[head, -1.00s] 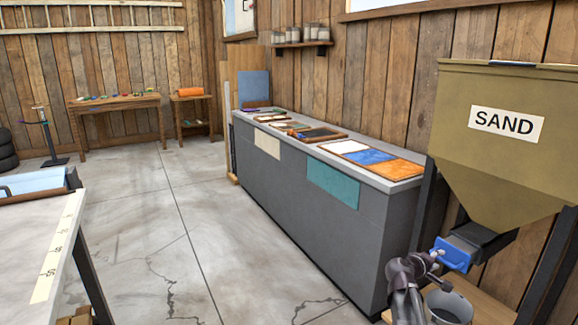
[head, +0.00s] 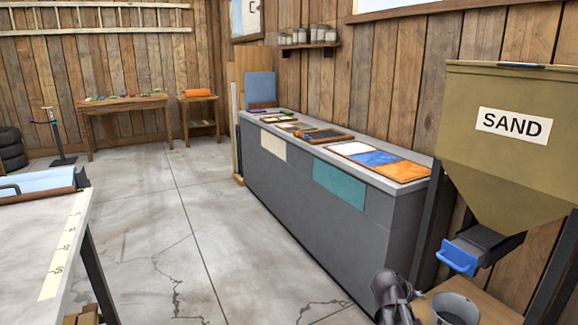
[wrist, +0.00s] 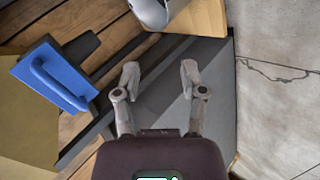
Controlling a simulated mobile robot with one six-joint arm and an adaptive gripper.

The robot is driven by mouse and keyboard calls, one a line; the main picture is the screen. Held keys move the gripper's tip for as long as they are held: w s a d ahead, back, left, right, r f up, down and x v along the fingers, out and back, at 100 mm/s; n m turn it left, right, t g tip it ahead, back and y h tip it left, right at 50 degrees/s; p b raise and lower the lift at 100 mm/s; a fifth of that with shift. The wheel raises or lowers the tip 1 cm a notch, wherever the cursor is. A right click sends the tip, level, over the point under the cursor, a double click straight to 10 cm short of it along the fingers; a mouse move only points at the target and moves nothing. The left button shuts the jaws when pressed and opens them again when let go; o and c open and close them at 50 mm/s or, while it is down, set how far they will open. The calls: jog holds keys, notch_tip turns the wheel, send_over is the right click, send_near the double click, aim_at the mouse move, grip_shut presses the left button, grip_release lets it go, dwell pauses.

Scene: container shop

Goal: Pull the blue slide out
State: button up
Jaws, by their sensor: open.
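The blue slide (head: 457,257) has a raised blue handle and sits under the outlet of the sand hopper (head: 520,190). A strip of its grey body shows between the blue front and the outlet. In the wrist view the blue slide (wrist: 52,76) is at the left, with its handle facing the camera side. My gripper (wrist: 160,78) is open and empty, to the right of the handle and apart from it. In the head view only my dark wrist part shows clearly at the bottom, below and left of the slide; the fingertips are hard to make out.
A grey bucket (head: 456,309) stands on a wooden shelf (head: 496,300) below the hopper. The hopper's dark posts flank the slide. A grey counter (head: 300,190) with trays runs along the wall at left.

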jog(key=s+a+f+m+g+y, duration=0.1)
jog(key=s+a+f+g+y, duration=0.2)
jog(key=s+a, duration=0.45)
jog(key=s+a+f+m+g+y, duration=0.1)
jog(key=s+a+f+y, duration=0.4)
jog(key=a, duration=0.6)
notch_tip(320, 180, up, 38)
jog(key=w+p, duration=0.1)
jog(key=p, duration=3.4)
jog(key=shift+w+d+f+y+p, duration=0.15)
jog(key=shift+w+d+y+p, duration=0.05)
jog(key=shift+w+y+p, duration=0.15)
